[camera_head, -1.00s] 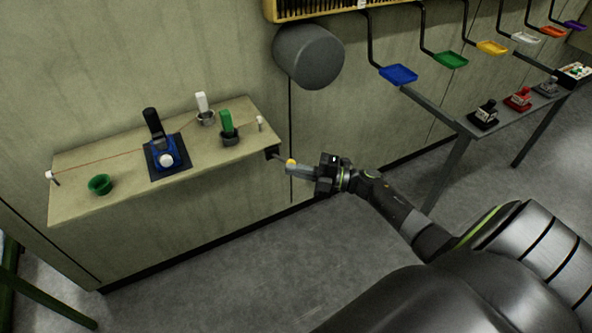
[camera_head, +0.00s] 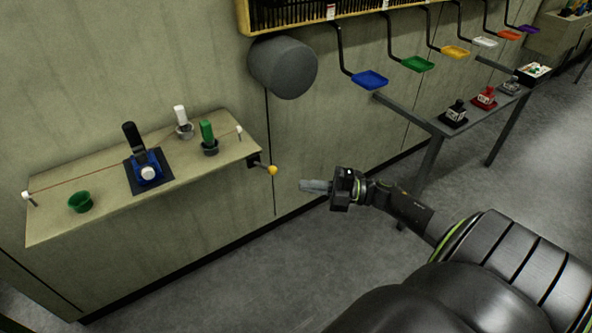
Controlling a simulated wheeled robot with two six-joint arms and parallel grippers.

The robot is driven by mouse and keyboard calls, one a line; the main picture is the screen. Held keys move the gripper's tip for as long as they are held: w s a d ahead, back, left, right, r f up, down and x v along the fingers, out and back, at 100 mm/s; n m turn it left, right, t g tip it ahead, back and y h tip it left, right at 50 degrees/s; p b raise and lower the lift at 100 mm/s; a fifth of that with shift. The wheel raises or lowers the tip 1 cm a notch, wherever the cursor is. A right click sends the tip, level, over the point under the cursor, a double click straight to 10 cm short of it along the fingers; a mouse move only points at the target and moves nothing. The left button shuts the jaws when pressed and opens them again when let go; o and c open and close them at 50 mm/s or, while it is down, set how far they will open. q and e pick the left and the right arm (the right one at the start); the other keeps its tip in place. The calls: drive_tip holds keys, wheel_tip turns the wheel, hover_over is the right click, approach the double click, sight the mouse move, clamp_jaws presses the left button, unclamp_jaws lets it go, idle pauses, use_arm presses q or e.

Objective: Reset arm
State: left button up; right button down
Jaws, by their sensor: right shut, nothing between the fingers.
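My right gripper (camera_head: 314,186) is shut and empty, held over the floor in the middle of the head view. Its fingers point left toward a small lever with a yellow knob (camera_head: 272,170) at the right end of the wall shelf, with a clear gap between them. My right arm reaches in from the lower right. My left gripper is not in view.
The wall shelf (camera_head: 60,226) holds a blue device with a black handle (camera_head: 147,168), a green bowl (camera_head: 80,202), and white and green handled items. A grey cylinder (camera_head: 284,67) juts from the wall.

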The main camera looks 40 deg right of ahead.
drive_tip(key=shift+d+f, duration=0.1)
drive_tip(key=shift+d, duration=0.15)
idle(0.4)
